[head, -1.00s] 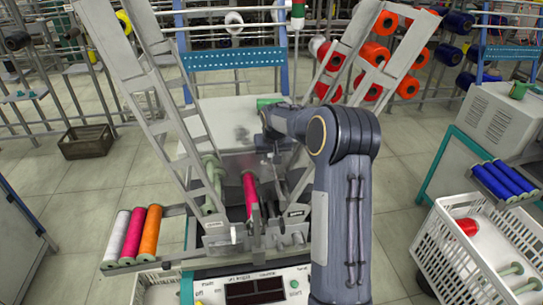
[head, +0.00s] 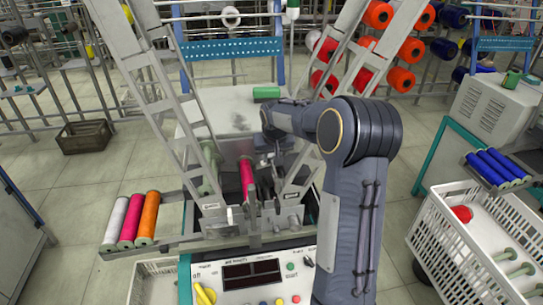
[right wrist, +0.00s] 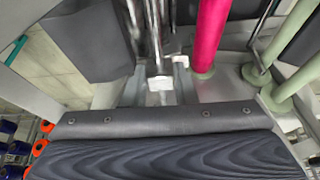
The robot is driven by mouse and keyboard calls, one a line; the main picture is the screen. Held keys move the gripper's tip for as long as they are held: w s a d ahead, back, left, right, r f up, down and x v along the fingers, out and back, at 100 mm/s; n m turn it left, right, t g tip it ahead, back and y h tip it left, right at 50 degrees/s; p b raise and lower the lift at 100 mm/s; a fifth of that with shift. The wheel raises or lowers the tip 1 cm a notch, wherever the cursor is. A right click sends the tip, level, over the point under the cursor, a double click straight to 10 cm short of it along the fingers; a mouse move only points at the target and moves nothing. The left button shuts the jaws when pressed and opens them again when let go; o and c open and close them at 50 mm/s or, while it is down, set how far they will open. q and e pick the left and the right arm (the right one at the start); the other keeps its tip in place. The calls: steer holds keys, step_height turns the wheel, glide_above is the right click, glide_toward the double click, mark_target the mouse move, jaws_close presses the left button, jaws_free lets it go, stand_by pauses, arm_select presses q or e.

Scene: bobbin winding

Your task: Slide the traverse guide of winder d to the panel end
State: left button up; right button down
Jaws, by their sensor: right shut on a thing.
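The winder (head: 215,222) stands in the centre of the head view, its control panel (head: 254,275) facing me. A magenta bobbin (head: 247,180) lies along its middle, with a pale green one (head: 211,168) to its left. My right gripper (head: 266,168) is shut just right of and behind the magenta bobbin. It is shut on a small part that I take to be the traverse guide; arm and gripper mostly hide it. In the right wrist view a small white block (right wrist: 160,85) sits by bright metal rods, left of the magenta bobbin (right wrist: 208,40). My left gripper is not in view.
A side tray with white, magenta and orange spools (head: 148,216) is at the left. Slanted ladder-like frames (head: 160,95) rise on both sides of the gripper. A white crate (head: 470,250) and blue spools (head: 497,166) are at the right.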

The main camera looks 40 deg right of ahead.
steer(key=c, duration=1.2)
jaws_free()
steer(key=shift+o, duration=0.2)
steer(key=shift+v, duration=3.95)
